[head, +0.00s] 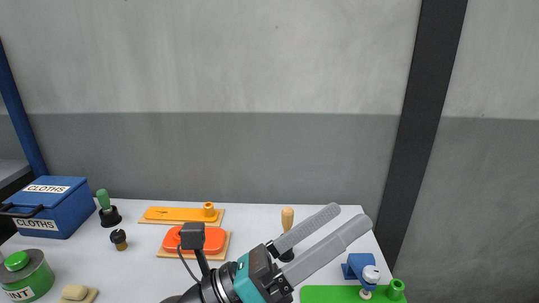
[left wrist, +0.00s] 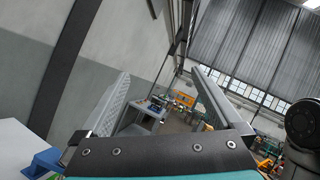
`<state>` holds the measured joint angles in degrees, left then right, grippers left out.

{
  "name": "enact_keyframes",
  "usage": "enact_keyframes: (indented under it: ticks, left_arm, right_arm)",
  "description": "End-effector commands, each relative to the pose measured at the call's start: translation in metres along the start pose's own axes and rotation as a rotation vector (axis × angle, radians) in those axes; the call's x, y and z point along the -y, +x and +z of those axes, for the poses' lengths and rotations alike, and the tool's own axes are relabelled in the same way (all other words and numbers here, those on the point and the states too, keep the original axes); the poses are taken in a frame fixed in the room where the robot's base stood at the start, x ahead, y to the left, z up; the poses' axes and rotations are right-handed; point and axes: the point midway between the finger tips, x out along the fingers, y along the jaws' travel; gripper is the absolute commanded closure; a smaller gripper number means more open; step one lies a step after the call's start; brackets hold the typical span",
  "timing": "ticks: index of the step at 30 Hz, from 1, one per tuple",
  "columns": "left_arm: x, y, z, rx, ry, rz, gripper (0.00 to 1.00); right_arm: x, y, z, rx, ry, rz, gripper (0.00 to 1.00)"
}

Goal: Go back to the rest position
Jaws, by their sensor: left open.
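My left gripper (head: 346,223) reaches in from the bottom of the head view, over the white table. Its two long grey fingers point up and to the right. They are apart with nothing between them. In the left wrist view the same gripper (left wrist: 160,95) shows its fingers spread wide, with only the far room between them. My right gripper is in neither view.
The white table (head: 269,208) holds a blue CLOTHS box (head: 70,222), a green tin (head: 35,277), a yellow piece (head: 175,214), an orange piece (head: 212,239), a green board (head: 330,294) and a blue block (head: 356,264). A grey wall stands behind.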

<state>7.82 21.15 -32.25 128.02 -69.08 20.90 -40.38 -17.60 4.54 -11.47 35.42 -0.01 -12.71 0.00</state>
Motion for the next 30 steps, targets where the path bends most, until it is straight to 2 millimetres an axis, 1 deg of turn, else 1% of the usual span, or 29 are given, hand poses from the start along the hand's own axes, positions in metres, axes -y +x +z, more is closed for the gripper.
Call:
enact_keyframes:
  ticks: [1,3,5,6,8,9,11,13,14,15,17,18,20,21,23,24,27,30]
  left_arm:
    - [-0.010,-0.006,0.017,0.101,-0.100,0.055,0.01]
    - [-0.027,-0.019,0.039,0.243,-0.239,0.134,0.01]
    - [-0.045,-0.034,0.055,0.364,-0.362,0.204,0.01]
    - [-0.057,-0.046,0.063,0.443,-0.443,0.251,0.01]
    - [-0.076,-0.067,0.071,0.562,-0.566,0.324,0.01]
    - [-0.089,-0.083,0.074,0.640,-0.645,0.373,0.01]
    - [-0.107,-0.108,0.074,0.757,-0.766,0.449,0.01]
    - [-0.127,-0.140,0.067,0.892,-0.903,0.540,0.01]
    - [-0.135,-0.154,0.062,0.948,-0.961,0.580,0.01]
    - [-0.144,-0.173,0.054,1.024,-1.037,0.634,0.01]
    - [-0.154,-0.201,0.038,1.138,-1.150,0.717,0.01]
    - [-0.159,-0.220,0.026,1.213,-1.221,0.775,0.01]
    - [-0.164,-0.248,0.004,1.325,-1.326,0.864,0.01]
    - [-0.164,-0.266,-0.012,1.397,-1.394,0.926,0.01]
    - [-0.161,-0.291,-0.037,1.503,-1.486,1.019,0.01]
    - [-0.157,-0.305,-0.054,1.569,-1.542,1.080,0.01]
    - [-0.141,-0.335,-0.091,1.712,-1.656,1.225,0.01]
    - [-0.121,-0.356,-0.123,1.831,-1.744,1.357,0.01]
  right_arm:
    - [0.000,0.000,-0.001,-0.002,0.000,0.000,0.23]
    - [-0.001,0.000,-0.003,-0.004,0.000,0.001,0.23]
    - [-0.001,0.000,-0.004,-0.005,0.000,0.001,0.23]
    - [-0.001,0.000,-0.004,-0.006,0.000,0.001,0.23]
    - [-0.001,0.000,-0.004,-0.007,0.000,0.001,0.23]
    - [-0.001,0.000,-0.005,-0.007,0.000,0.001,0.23]
    - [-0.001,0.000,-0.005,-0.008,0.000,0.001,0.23]
    - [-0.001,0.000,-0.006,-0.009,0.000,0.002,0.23]
    - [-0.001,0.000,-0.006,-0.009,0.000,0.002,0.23]
    - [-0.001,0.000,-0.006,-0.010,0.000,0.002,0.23]
    - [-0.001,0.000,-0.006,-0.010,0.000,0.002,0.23]
    - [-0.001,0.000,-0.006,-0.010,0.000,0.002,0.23]
    - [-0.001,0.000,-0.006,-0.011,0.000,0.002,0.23]
    - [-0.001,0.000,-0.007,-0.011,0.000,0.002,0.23]
    - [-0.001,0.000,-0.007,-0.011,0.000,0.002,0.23]
    - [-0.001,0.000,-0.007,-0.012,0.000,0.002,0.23]
    - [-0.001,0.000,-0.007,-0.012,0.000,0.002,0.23]
    - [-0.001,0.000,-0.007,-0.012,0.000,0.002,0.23]
